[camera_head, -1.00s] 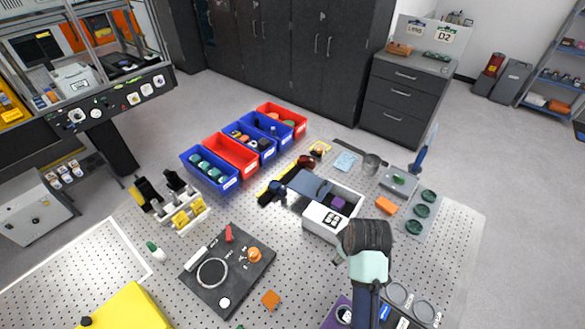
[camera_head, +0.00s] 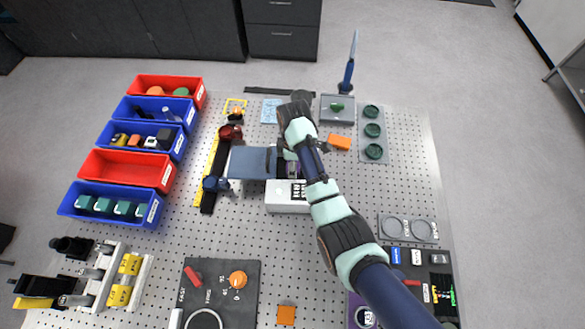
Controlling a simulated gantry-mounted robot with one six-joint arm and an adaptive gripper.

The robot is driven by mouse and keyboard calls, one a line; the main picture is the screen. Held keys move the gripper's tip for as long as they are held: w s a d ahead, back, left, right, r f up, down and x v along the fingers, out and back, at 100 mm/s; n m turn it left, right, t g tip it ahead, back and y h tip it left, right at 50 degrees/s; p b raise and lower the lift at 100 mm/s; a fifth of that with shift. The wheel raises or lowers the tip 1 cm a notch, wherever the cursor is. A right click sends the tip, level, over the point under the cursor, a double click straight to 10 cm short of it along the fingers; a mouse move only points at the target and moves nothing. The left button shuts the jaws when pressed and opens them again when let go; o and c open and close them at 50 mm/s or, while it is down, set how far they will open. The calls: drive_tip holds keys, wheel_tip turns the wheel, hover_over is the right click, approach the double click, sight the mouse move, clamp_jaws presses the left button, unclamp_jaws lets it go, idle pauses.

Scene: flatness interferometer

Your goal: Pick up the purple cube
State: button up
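My arm covers most of the box's right side. My gripper (camera_head: 287,152) points down at the box, close to the cube, and is mostly hidden behind my own arm links. Whether its fingers are apart or touch the cube cannot be made out. The box's grey-blue lid (camera_head: 250,162) stands open to the left.
Blue and red bins (camera_head: 127,168) stand in a row at the left. An orange block (camera_head: 340,142) and a tray of green round pieces (camera_head: 372,131) lie right of my arm. A dark dial panel (camera_head: 220,290) lies at the front.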

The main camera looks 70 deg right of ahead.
wheel_tip(320, 180, down, 4)
drive_tip(key=shift+r, duration=0.2)
drive_tip(key=shift+d, duration=0.1)
drive_tip(key=c, duration=1.4)
drive_tip(key=shift+o, duration=0.2)
wheel_tip(320, 180, up, 11)
drive_tip(key=shift+w+f+p, duration=0.1)
drive_tip(key=shift+p, duration=0.75)
wheel_tip(320, 180, up, 9)
drive_tip(key=p, duration=0.8)
drive_tip(key=shift+r, duration=0.2)
